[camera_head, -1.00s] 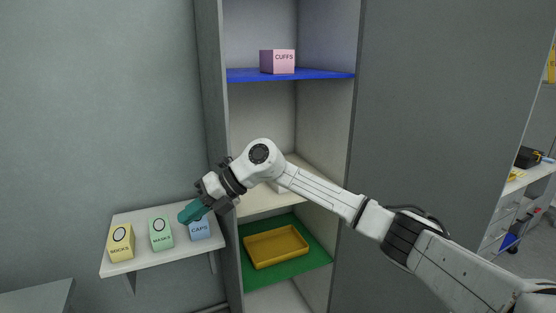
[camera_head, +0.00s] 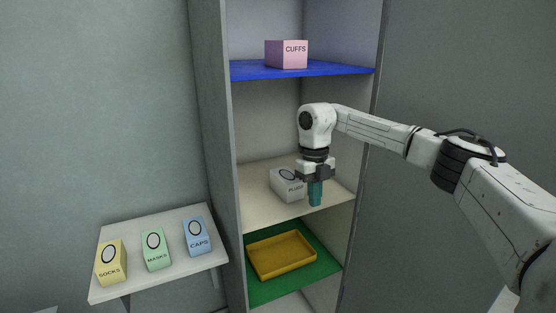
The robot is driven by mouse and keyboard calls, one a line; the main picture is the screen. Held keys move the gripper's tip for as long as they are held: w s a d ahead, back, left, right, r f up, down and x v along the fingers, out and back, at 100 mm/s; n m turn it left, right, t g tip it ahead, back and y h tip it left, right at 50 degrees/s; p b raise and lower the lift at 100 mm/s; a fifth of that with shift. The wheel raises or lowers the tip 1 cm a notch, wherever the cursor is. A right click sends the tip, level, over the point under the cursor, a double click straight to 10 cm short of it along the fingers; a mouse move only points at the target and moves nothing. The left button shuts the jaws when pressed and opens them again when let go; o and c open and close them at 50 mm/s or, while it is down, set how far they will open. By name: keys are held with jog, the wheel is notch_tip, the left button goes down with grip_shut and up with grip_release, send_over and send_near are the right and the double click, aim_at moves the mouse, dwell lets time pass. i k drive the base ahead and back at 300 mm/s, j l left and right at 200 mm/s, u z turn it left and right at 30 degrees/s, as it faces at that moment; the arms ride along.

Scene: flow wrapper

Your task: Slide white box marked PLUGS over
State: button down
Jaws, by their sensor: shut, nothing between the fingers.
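The white box marked PLUGS (camera_head: 286,184) stands on the cream middle shelf (camera_head: 262,207) of the cabinet. Its label is partly covered by my gripper. My gripper (camera_head: 315,204) points down with its teal fingers shut and empty. It is just right of the box, low over the same shelf. I cannot tell whether the fingers touch the box.
A pink CUFFS box (camera_head: 286,54) stands on the blue upper shelf (camera_head: 340,69). A yellow tray (camera_head: 283,258) lies on the green lower shelf (camera_head: 262,293). SOCKS (camera_head: 112,264), MASKS (camera_head: 156,250) and CAPS (camera_head: 197,237) boxes stand on a white wall shelf (camera_head: 190,264). Cream shelf is clear left of PLUGS.

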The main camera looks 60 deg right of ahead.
aim_at(283, 181)
jog(key=i+l, duration=0.8)
jog(key=i, duration=0.1)
